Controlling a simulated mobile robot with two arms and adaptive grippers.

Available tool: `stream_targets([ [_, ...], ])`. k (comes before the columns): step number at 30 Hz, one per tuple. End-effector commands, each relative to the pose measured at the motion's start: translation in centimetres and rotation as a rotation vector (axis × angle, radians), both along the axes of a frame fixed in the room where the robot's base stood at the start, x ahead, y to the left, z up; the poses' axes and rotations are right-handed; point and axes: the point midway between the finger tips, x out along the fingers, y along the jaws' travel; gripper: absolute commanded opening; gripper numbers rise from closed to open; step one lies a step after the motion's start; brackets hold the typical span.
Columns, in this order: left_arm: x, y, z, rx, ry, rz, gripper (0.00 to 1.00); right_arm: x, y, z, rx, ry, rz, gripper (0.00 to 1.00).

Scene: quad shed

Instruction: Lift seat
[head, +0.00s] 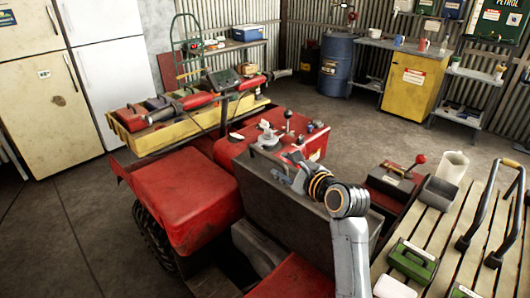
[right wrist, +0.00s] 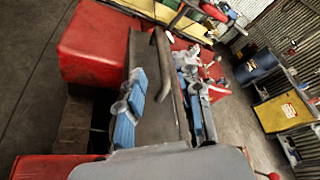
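The seat appears to be the dark grey-brown slab (head: 282,212) in the middle of the red quad, between its red body parts. In the right wrist view the slab (right wrist: 158,118) has a curved bar handle (right wrist: 160,50) on it. My right gripper (head: 296,178) is at the slab's upper edge in the head view. In the right wrist view its blue-padded fingers (right wrist: 163,102) are spread wide, with the slab and handle line between them. I cannot tell whether the pads touch anything. My left gripper is not in view.
The quad's red rear part (head: 185,197) and red front part (head: 265,140) flank the slab. A slatted bench (head: 455,262) with green boxes stands at the right. A yellow trough (head: 170,133) holds tools behind. Open floor lies at left and back right.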

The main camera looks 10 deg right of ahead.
Motion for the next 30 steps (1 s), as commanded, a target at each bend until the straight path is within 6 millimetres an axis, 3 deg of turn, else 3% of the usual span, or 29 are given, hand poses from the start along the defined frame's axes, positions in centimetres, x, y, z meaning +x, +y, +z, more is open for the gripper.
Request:
stream_targets([
  [3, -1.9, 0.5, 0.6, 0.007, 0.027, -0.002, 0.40, 2.3, 0.8, -0.5, -0.001, 0.003, 0.002, 0.36],
  [7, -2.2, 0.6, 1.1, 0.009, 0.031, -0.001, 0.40, 4.7, 1.5, -1.1, -0.001, 0.003, 0.002, 0.36],
  [15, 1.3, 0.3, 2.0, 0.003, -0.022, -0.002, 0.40, 8.5, 2.8, -2.4, -0.001, 0.001, 0.002, 0.36],
  [20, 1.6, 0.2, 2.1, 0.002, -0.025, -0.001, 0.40, 9.6, 3.1, -2.8, -0.001, 0.000, 0.001, 0.36],
  [30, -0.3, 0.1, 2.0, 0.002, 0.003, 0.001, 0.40, 10.0, 3.2, -3.0, -0.001, 0.000, 0.000, 0.36],
])
